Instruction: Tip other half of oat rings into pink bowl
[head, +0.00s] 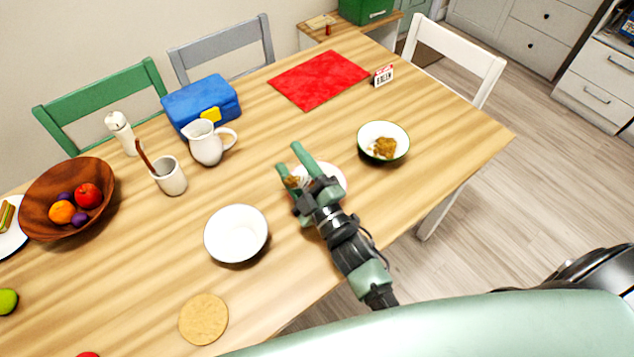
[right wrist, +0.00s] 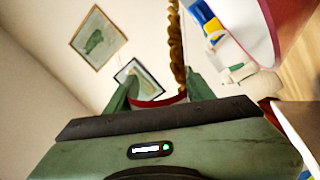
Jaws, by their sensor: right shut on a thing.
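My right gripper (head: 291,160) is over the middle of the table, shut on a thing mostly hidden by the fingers. In the right wrist view a dark red edge (right wrist: 158,101) shows between the fingers. Brown oat rings (head: 292,182) show at the gripper, and in the right wrist view as a narrow band (right wrist: 177,45). I cannot tell whether they are falling. A pale pinkish bowl (head: 336,172) is partly hidden behind the gripper. A pink-red curved wall (right wrist: 286,22) fills the wrist view's upper right. A green-rimmed bowl (head: 372,131) also holds oat rings. My left gripper is out of view.
An empty white bowl (head: 236,232) stands left of my right arm. A white jug (head: 206,145), a cup with a utensil (head: 171,178) and a blue lunchbox (head: 195,98) stand farther left. A red mat (head: 318,79) lies at the back.

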